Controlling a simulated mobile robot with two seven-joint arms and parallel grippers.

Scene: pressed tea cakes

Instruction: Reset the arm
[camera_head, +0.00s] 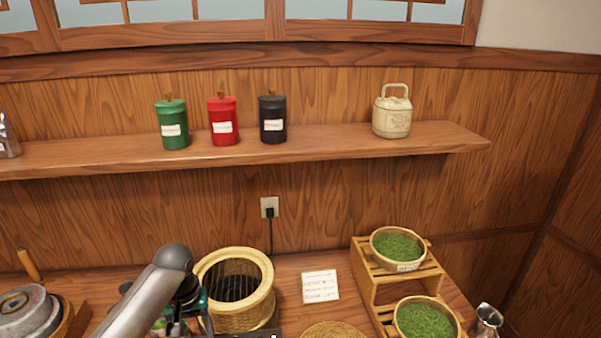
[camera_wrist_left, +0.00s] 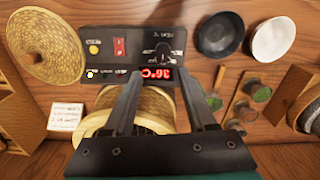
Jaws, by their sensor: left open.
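My left arm (camera_head: 150,300) comes in from the bottom left of the head view, and its wrist is just left of the woven steamer basket (camera_head: 235,310). In the left wrist view my left gripper (camera_wrist_left: 160,82) is open, with its two fingers apart and nothing held between them. Behind the fingers are a dark control panel (camera_wrist_left: 120,45) with a red lit display (camera_wrist_left: 157,73) and the rim of the woven steamer. The fingertips are hidden in the head view. My right gripper is in neither view.
A wooden stand (camera_head: 365,285) at the right bears baskets of green tea leaves (camera_head: 398,247). A white card (camera_head: 320,286) lies on the table. A stone grinder (camera_head: 28,312) is at the left. A shelf (camera_head: 330,143) with canisters spans above. Two bowls (camera_wrist_left: 220,35) show in the wrist view.

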